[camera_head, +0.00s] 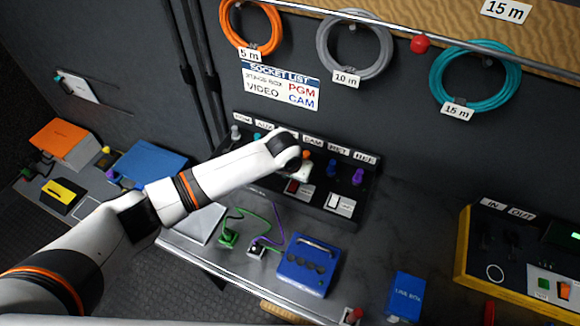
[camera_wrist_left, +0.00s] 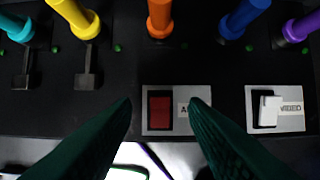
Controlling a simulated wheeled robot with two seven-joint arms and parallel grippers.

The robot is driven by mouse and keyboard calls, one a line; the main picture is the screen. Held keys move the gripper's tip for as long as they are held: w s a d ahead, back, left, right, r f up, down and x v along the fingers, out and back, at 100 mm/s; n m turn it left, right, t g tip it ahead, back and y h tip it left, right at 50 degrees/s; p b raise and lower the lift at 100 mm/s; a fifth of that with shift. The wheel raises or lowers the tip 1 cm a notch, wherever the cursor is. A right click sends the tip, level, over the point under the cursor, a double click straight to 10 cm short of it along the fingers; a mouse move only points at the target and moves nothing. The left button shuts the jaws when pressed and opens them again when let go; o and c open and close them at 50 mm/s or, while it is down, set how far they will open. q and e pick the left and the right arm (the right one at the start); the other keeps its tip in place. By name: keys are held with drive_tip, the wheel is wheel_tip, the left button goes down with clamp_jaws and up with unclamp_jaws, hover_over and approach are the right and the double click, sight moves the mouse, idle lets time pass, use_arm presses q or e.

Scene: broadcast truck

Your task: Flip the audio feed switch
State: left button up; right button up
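The socket panel (camera_head: 335,160) stands against the back wall. Its front face carries a red rocker switch (camera_head: 292,187), seen large in the left wrist view (camera_wrist_left: 160,110), beside a white label starting with "A"; a finger covers the rest. To its right is a white switch (camera_head: 341,204) labelled VIDEO, also in the left wrist view (camera_wrist_left: 268,110). My left gripper (camera_head: 301,174) is at the panel, above the red switch. In the left wrist view its two dark fingers (camera_wrist_left: 161,104) are apart with the red switch between them in the picture, nothing held. My right gripper is out of view.
Orange (camera_wrist_left: 160,18), blue, yellow, teal and purple plugs stick out above the switches. A blue box (camera_head: 308,265) and green and purple cables lie in front. A yellow-framed IN/OUT unit (camera_head: 465,240) stands right. Coiled cables hang above.

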use_arm(q)
drive_tip(key=v, duration=0.9)
drive_tip(key=shift+b, duration=0.45)
drive_tip(key=shift+a+r, duration=0.1)
